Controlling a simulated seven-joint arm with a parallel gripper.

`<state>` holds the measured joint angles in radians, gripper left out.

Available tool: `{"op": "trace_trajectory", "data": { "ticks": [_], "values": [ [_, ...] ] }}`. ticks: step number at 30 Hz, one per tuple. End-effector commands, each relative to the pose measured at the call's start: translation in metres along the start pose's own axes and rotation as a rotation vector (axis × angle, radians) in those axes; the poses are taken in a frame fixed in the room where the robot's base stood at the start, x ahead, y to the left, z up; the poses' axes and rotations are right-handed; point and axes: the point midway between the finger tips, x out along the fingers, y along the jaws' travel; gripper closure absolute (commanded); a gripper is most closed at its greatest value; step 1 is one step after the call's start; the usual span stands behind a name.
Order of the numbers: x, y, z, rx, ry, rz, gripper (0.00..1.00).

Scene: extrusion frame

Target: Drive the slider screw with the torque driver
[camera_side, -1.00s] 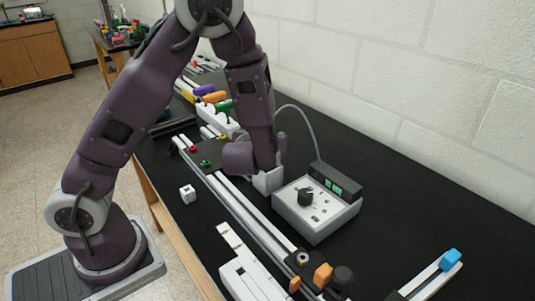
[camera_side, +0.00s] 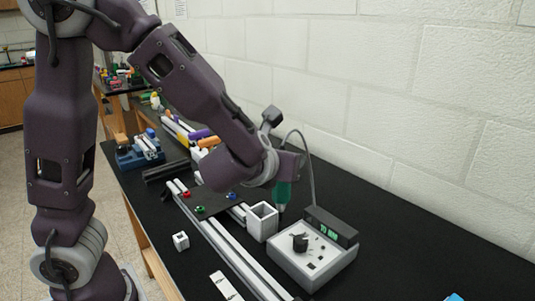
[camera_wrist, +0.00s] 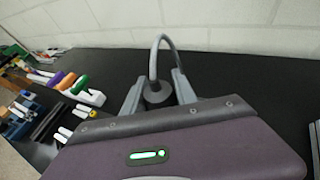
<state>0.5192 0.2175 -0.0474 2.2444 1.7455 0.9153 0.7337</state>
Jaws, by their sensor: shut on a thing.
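My gripper (camera_side: 286,168) is shut on the torque driver (camera_side: 282,195), which has a green body. The driver hangs roughly upright just behind the square holder (camera_side: 262,222), whose open top looks empty. In the wrist view, the fingers of my gripper (camera_wrist: 157,95) stand either side of the driver's grey round top (camera_wrist: 157,93), from which a cable (camera_wrist: 153,58) arches up. The aluminium rail (camera_side: 228,243) runs toward the front. The slider screw cannot be made out in the current views.
A controller box (camera_side: 312,262) with a dial and a lit green display stands right of the holder. A dark plate (camera_side: 215,202) with coloured knobs lies by the rail. A small white cube (camera_side: 181,241) sits on the left. The bench behind the controller is bare.

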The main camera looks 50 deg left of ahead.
Motion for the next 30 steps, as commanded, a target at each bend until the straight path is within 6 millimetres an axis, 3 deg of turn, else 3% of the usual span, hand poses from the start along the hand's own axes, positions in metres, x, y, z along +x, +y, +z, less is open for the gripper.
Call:
{"op": "trace_trajectory", "data": {
  "ticks": [3,6,9,13,17,25,30],
  "values": [
    [-0.041,-0.046,-0.012,0.061,0.002,-0.154,1.00],
    [-0.083,-0.080,-0.024,0.120,0.002,-0.289,1.00],
    [-0.119,-0.103,-0.034,0.172,-0.004,-0.401,1.00],
    [-0.149,-0.117,-0.043,0.211,-0.011,-0.487,1.00],
    [-0.158,-0.121,-0.045,0.224,-0.013,-0.513,1.00],
    [-0.158,-0.121,-0.046,0.225,-0.013,-0.512,1.00],
    [-0.151,-0.120,-0.062,0.232,-0.010,-0.511,1.00]
  ]
}}
